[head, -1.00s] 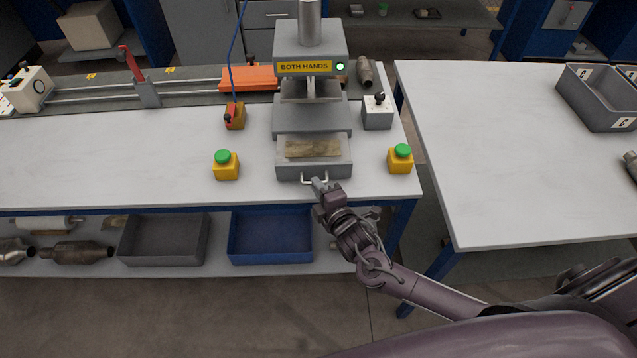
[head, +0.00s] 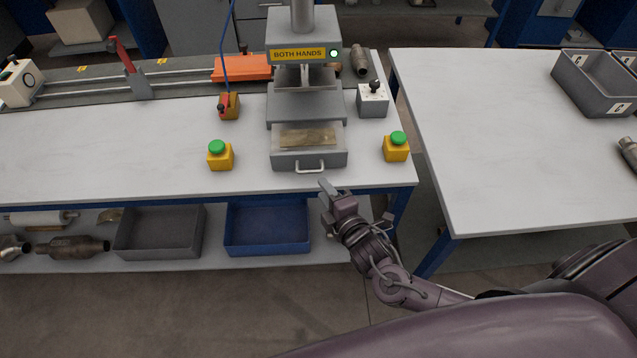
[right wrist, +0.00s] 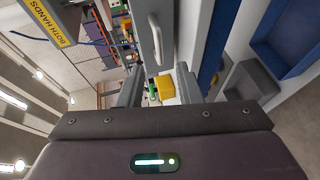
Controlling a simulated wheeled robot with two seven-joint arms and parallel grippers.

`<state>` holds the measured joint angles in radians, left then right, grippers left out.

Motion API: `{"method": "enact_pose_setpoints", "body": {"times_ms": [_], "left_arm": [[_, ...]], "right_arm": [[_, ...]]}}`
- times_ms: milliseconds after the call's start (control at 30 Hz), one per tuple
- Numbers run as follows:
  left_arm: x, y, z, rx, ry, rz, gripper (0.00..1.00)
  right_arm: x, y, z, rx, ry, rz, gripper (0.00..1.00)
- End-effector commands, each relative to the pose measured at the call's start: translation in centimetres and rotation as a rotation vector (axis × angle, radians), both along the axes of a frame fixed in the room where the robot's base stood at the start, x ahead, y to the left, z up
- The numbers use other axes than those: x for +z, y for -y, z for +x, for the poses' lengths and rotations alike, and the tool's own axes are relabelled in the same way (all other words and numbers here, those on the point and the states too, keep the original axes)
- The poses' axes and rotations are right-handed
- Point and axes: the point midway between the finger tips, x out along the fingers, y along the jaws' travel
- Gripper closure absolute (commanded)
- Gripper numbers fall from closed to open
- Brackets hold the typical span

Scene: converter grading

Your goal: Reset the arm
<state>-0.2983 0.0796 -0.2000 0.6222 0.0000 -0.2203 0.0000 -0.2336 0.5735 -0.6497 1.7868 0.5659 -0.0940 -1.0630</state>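My right gripper (head: 327,188) is in front of the bench's front edge, just below and to the right of the press drawer's handle (head: 309,168), and is apart from it. In the right wrist view its two fingers (right wrist: 160,90) are spread with nothing held between them. The handle also shows near the top of that view (right wrist: 156,38). The grey press (head: 306,70) bears a "BOTH HANDS" sign with a lit green lamp. Its drawer (head: 335,160) holds a flat brownish piece under the press. My left gripper is in neither view.
Yellow boxes with green buttons stand left (head: 220,157) and right (head: 396,149) of the drawer. Below the bench (head: 100,165) are a grey bin (head: 160,232) and a blue bin (head: 267,229). A second table (head: 480,150) stands to the right, its middle clear, with a grey crate (head: 590,90).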

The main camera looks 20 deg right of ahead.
Motion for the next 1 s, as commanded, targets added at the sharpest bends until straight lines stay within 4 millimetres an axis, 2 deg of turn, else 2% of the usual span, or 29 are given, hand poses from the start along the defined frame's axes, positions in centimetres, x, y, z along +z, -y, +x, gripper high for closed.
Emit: {"method": "enact_pose_setpoints", "body": {"times_ms": [100,200,667,767,867,967,1000], "left_arm": [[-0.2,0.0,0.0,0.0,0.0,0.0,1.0],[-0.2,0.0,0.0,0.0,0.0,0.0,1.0],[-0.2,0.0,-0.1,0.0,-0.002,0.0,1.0],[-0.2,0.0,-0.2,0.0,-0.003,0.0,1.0],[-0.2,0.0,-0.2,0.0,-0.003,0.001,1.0],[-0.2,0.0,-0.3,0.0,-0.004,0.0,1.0],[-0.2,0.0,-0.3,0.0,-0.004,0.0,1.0]], "right_arm": [[0.2,0.2,-1.1,0.0,0.0,0.0,0.68],[0.3,0.2,-1.4,0.0,0.001,-0.001,0.68],[0.4,0.2,-1.4,0.0,0.001,0.0,0.68],[-0.3,0.4,-1.4,-0.008,-0.011,0.005,0.68],[-3.1,1.5,-1.4,-0.04,-0.069,0.035,0.68],[-8.6,3.6,-2.0,-0.111,-0.183,0.102,0.68],[-11.3,4.6,-2.7,-0.151,-0.241,0.139,0.68]]}}
